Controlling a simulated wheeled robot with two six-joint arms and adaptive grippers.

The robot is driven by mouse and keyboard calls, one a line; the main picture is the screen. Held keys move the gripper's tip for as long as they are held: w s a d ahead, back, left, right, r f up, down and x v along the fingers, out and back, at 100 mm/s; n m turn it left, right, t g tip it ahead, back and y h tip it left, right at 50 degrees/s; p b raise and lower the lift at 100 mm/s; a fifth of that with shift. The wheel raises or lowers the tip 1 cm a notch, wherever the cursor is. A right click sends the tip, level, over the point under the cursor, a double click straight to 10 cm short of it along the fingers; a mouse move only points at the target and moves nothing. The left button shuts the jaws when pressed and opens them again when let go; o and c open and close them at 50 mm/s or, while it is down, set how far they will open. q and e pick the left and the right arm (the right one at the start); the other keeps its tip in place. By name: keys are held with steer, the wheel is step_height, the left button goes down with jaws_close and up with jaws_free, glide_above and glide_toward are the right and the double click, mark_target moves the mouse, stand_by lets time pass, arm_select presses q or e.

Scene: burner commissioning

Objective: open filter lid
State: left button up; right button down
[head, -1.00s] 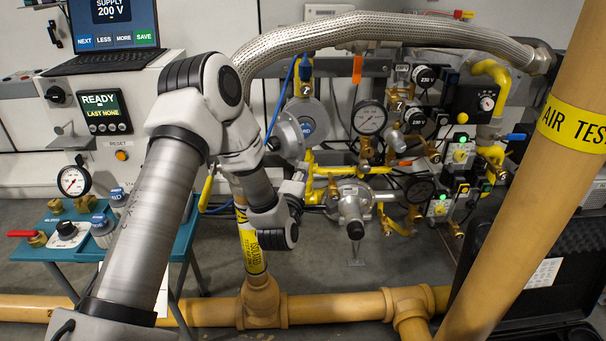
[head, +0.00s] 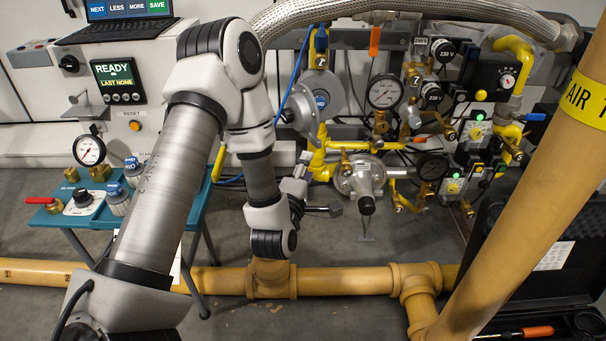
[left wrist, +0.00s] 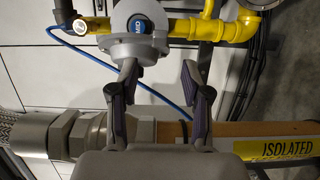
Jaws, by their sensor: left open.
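The filter is a round grey housing (head: 322,97) with a blue badge, fixed to yellow pipework near the middle of the head view. It also shows at the top of the left wrist view as a grey disc (left wrist: 138,52) with a blue centre. My left gripper (head: 303,170) is below and slightly left of it in the head view, partly hidden by my own wrist. In the left wrist view the two fingers (left wrist: 158,78) are spread apart with nothing held between them. The fingertips appear below the housing; contact is not clear. My right gripper is not in view.
A blue hose (head: 293,88) runs beside the filter. A pressure gauge (head: 384,91), a regulator (head: 360,176) and valves crowd the right. A teal table (head: 62,216) stands left. A tan pipe (head: 335,281) crosses below; another (head: 520,205) slants at right.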

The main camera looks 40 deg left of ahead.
arm_select(q)
steer(key=shift+v, duration=1.5)
steer(key=shift+w, duration=0.1)
steer(key=c, duration=0.5)
steer(key=shift+w+a+f+m, duration=0.1)
steer(key=shift+w+a+m, duration=0.1)
steer(key=shift+m, duration=0.3)
jaws_close()
steer(key=w+a+f+m+g+y+p, duration=0.1)
steer(key=w+f+m+g+y+p, duration=0.15)
steer(key=w+m+y, duration=0.65)
steer(key=w+a+f+m+g+p, duration=0.1)
steer(key=w+f+m+g, duration=0.25)
steer(key=m, duration=1.05)
steer(key=w+d+r+g+y+p, duration=0.1)
steer(key=w+d+r+g+p, duration=0.1)
steer(key=d+r+g, duration=0.3)
steer(key=w+d+r+g+p, duration=0.1)
steer(key=w+d+g+p, duration=0.15)
steer(key=d, duration=0.35)
steer(key=s+a+b, duration=0.2)
steer(key=s+a, duration=0.1)
steer(key=a, duration=0.8)
steer(key=shift+g, duration=0.35)
